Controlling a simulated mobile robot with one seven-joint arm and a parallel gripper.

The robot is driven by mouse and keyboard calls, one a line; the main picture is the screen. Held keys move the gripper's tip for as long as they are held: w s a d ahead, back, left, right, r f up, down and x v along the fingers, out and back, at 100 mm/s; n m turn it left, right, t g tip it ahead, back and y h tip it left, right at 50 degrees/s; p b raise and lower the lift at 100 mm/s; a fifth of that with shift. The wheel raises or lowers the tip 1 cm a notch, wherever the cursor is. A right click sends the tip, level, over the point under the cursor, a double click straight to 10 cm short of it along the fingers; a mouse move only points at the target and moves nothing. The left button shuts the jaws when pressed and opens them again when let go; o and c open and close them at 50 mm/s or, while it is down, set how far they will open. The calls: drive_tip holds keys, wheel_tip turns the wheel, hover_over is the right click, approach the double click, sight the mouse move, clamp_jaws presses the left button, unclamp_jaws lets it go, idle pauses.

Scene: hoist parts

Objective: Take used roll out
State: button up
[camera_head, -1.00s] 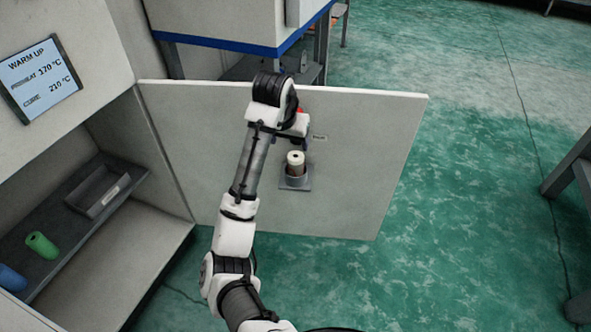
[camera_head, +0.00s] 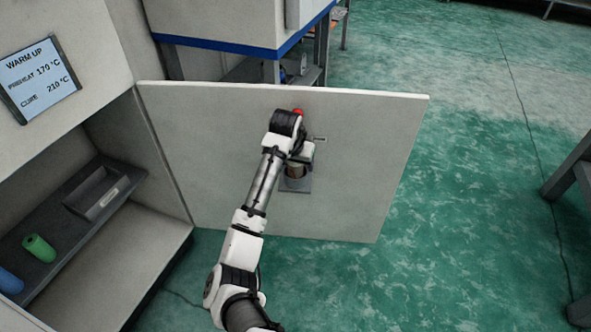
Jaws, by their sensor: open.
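The used roll (camera_head: 294,171) is a small pale cylinder standing upright in a grey holder (camera_head: 296,185) on the inner face of the open door (camera_head: 362,160). My gripper (camera_head: 301,163) is right at the top of the roll and hides its upper end. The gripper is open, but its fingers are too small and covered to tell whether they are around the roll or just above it.
A shelf (camera_head: 60,255) in the cabinet at left carries a green roll (camera_head: 39,247), a blue roll (camera_head: 9,280) and an empty-looking tray (camera_head: 97,195). A screen (camera_head: 40,80) is above. Green floor at right is clear.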

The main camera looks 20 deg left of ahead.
drive_tip(key=shift+c, duration=0.2)
drive_tip(key=c, duration=1.1)
drive_tip(key=shift+o, duration=0.2)
